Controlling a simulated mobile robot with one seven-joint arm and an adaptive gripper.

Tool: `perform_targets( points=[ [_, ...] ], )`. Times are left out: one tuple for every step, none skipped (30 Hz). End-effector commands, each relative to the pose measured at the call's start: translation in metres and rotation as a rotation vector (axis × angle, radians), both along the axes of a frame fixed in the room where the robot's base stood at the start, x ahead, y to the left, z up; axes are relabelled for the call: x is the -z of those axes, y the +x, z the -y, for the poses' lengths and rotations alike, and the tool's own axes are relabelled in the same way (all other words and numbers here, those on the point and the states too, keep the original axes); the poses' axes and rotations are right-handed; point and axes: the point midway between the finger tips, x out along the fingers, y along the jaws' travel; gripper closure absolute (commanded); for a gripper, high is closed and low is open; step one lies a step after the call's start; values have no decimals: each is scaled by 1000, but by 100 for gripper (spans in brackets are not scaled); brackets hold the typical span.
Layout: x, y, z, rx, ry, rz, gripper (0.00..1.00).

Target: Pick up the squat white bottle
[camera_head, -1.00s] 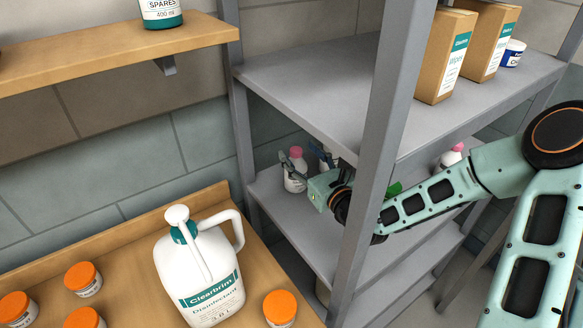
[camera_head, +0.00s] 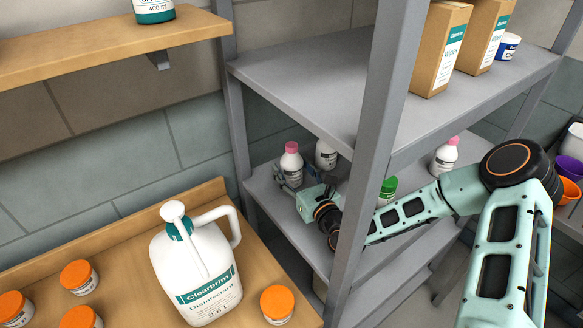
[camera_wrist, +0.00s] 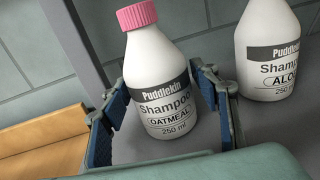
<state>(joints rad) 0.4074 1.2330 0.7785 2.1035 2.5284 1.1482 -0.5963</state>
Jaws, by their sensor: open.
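A white shampoo bottle with a pink cap (camera_head: 291,160), labelled Oatmeal, stands on the lower grey shelf. In the wrist view this bottle (camera_wrist: 160,75) is between the two blue-padded fingers of my gripper (camera_wrist: 165,105), and looks slightly tilted in the picture. My gripper (camera_head: 296,178) is open and low around the bottle; I cannot tell whether a finger touches it. A second white bottle, labelled Aloe (camera_wrist: 268,55), stands just right of the right finger; it also shows in the head view (camera_head: 326,155). A third white bottle with a pink cap (camera_head: 444,158) stands farther right.
A grey rack post (camera_head: 372,150) stands in front of my arm, and the upper shelf (camera_head: 300,95) hangs above it. A green-lidded jar (camera_head: 388,187) is near my forearm. A large disinfectant jug (camera_head: 197,270) and orange-lidded jars stand on the wooden counter (camera_head: 120,255).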

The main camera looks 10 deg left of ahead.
Motion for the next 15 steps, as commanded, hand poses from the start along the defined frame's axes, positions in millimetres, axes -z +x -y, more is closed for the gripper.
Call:
perform_targets(
  points=[
    [-1, 4, -4, 0, 2, 1, 44],
    [-1, 7, -7, -1, 1, 2, 44],
    [-1, 12, -11, -1, 1, 1, 44],
    [-1, 16, -14, -1, 1, 2, 44],
    [-1, 19, -17, 0, 1, 2, 44],
    [-1, 24, -21, -1, 1, 2, 44],
    [-1, 27, -24, -1, 1, 2, 44],
    [-1, 31, -26, -1, 1, 2, 44],
    [-1, 34, -29, -1, 1, 1, 44],
    [0, 37, -31, 0, 0, 0, 44],
    [-1, 39, -32, 0, 1, 1, 44],
    [-1, 40, -33, 0, 0, 0, 44],
    [-1, 41, -34, 0, 0, 0, 44],
    [0, 42, -35, 0, 0, 0, 44],
    [0, 43, -35, 0, 0, 0, 44]
  ],
)
